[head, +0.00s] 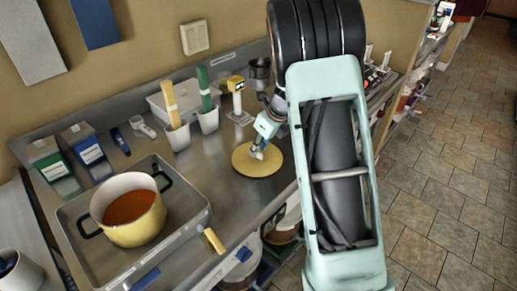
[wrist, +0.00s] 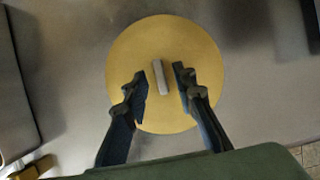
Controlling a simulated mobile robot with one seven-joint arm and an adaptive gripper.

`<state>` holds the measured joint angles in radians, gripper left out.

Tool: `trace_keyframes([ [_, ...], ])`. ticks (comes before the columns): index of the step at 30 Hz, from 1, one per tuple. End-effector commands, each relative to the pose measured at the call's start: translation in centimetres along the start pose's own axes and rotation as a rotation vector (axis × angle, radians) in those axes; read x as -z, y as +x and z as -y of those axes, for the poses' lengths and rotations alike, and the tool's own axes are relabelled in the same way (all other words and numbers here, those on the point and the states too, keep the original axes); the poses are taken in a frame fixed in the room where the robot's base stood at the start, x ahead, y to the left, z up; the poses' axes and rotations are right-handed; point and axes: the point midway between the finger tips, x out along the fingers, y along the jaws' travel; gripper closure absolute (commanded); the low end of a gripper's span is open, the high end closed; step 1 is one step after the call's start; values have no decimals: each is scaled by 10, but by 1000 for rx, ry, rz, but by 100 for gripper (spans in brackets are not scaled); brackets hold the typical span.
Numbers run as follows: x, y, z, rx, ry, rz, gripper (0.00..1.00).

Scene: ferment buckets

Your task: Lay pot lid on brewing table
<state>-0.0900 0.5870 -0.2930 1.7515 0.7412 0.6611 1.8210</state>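The pot lid (head: 246,164) is a flat yellow disc lying on the grey metal brewing table (head: 215,205), right of the pot. In the wrist view the lid (wrist: 128,60) fills the middle, with a short grey bar handle (wrist: 159,76) on top. My gripper (wrist: 162,80) is open, one dark finger on each side of the handle, with gaps between. In the head view my gripper (head: 258,152) is right over the lid's centre and partly hides the handle. The yellow pot (head: 140,225) stands uncovered, with orange-brown liquid inside.
White cups with yellow and green sticks (head: 178,135), a pale bin (head: 165,103) and boxes (head: 85,145) line the back. Bare table lies between pot and lid.

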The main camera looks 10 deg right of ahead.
Motion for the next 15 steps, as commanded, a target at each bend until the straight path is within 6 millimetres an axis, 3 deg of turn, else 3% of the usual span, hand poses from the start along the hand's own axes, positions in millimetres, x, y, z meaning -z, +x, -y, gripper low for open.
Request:
trace_keyframes([
  [9, -2, -69, 0, 2, -2, 3, 75],
  [15, -1, -100, 0, 1, -1, 2, 75],
])
